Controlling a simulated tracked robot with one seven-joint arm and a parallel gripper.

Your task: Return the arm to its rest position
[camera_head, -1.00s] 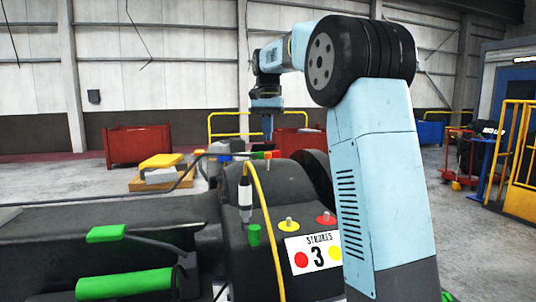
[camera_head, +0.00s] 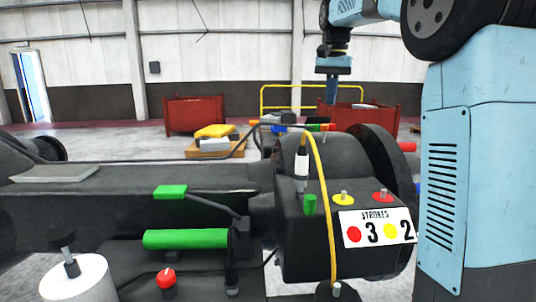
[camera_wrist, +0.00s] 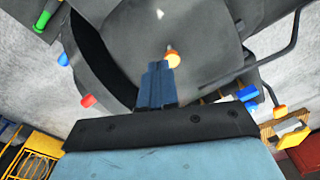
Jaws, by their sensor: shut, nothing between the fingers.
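My gripper (camera_head: 331,92) hangs pointing down from my light-blue arm, at the upper right of the head view. Its blue fingers are together with nothing between them. The upper part of my arm runs out of the top of the head view.
A dark machine (camera_head: 330,240) with a "STROKES 3 2" label (camera_head: 377,228), a yellow cable (camera_head: 326,190) and green handles (camera_head: 185,239) fills the foreground. Red bins (camera_head: 195,115) and a yellow rail (camera_head: 312,88) stand behind. Open floor (camera_head: 110,145) lies at the left.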

